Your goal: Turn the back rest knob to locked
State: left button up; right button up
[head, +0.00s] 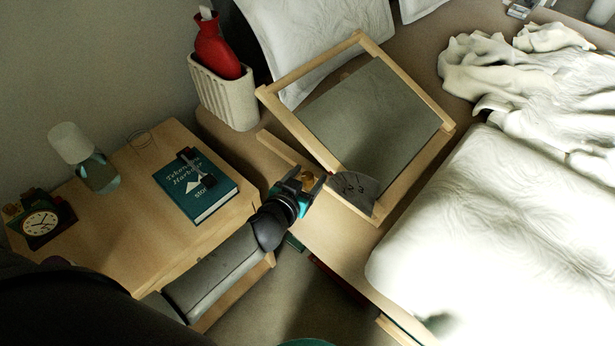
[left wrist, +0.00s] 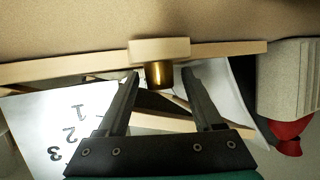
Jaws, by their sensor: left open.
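The back rest (head: 290,118) is a pale wooden frame with a grey panel, standing tilted on the bed's wooden edge. Its brass knob shows in the left wrist view (left wrist: 160,76) under a small wooden block (left wrist: 160,49). My left gripper (head: 309,181) is open at the lower left of the back rest. In the left wrist view its fingertips (left wrist: 159,78) stand on either side of the knob, with a gap at each side. A white plate (left wrist: 60,128) with upside-down numbers 1, 2, 3 is beside the left finger. I cannot read the knob's setting. My right gripper is not in view.
A bedside table (head: 150,225) at left holds a blue book (head: 200,190), a lamp (head: 95,170) and a clock (head: 42,222). A ribbed basket (head: 225,98) with a red hot-water bottle (head: 217,48) stands behind. White bedding (head: 510,220) lies at right.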

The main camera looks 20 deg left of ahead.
pick_arm(q)
jog(key=shift+w, duration=0.1)
jog(key=shift+c, duration=0.2)
grip_shut()
dwell(0.4)
